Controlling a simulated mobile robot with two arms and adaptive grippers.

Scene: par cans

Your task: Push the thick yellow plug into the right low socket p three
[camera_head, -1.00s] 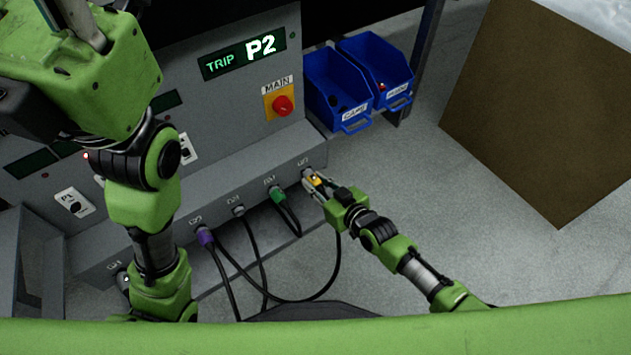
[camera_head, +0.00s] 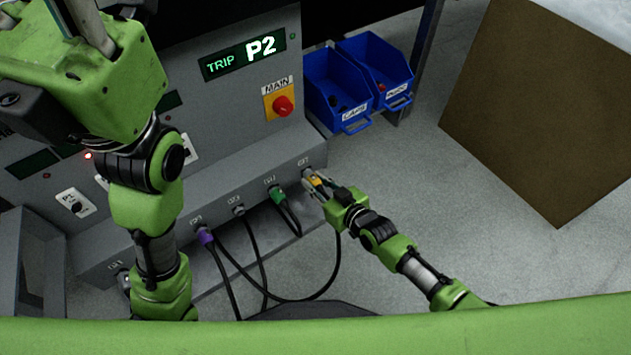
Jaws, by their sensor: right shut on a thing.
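The thick yellow plug (camera_head: 317,182) is between the fingers of my right gripper (camera_head: 314,184), which is shut on it. The plug is at the right end of the row of low sockets on the grey cabinet ledge (camera_head: 250,170). The rightmost socket (camera_head: 306,172) is right by the plug's front; I cannot tell how far in the plug sits. A black cable hangs below the gripper. My left arm crosses the left of the view.
A green plug (camera_head: 278,198) and a purple plug (camera_head: 206,237) sit in the row, with a grey one (camera_head: 239,211) between them. Their black cables hang below. A red main switch (camera_head: 283,106), a "TRIP P2" display (camera_head: 243,55) and blue bins (camera_head: 375,70) are above.

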